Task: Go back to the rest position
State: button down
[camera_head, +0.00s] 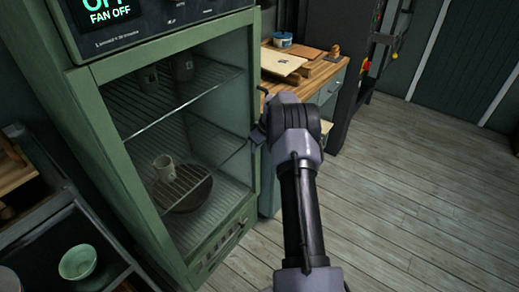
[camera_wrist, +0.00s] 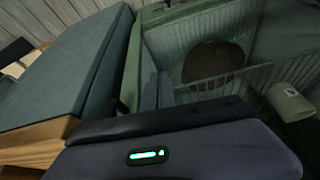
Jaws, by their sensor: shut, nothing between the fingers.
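My arm reaches up from the bottom of the head view. My gripper (camera_head: 258,134) is at the right edge of the green cabinet's front, partly hidden behind my wrist. In the wrist view the two fingers of my gripper (camera_wrist: 157,92) are together, with nothing seen between them, close to the cabinet's green frame (camera_wrist: 131,62). Whether the fingers touch the cabinet, I cannot tell.
The green cabinet (camera_head: 97,130) holds wire racks, a pale mug (camera_head: 164,168) and a dark round dish (camera_head: 190,192). A green bowl (camera_head: 78,262) stands lower left. A wooden-topped bench (camera_head: 310,85) stands behind my arm. The plank floor (camera_head: 430,190) at right is clear.

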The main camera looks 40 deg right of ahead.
jog(key=d+p+v, duration=0.1)
jog(key=p+v, duration=0.2)
jog(key=v, duration=0.7)
jog(key=a+r+m, duration=0.1)
jog(key=a+r, duration=1.3)
jog(key=s+a+r+m, duration=0.1)
jog(key=s+a+r, duration=0.25)
jog(key=a, duration=0.35)
jog(key=s+a+r+m, duration=0.1)
jog(key=s+a+r, duration=0.2)
jog(key=a+r, duration=0.35)
jog(key=s+a+f+m, duration=0.1)
jog(key=s+a, duration=0.7)
jog(key=s, duration=0.3)
jog(key=s+a+f+m+t+y, duration=0.1)
jog(key=s+a, duration=0.7)
jog(key=s, duration=0.3)
jog(key=shift+a+m+y, duration=0.3)
jog(key=shift+a, duration=0.05)
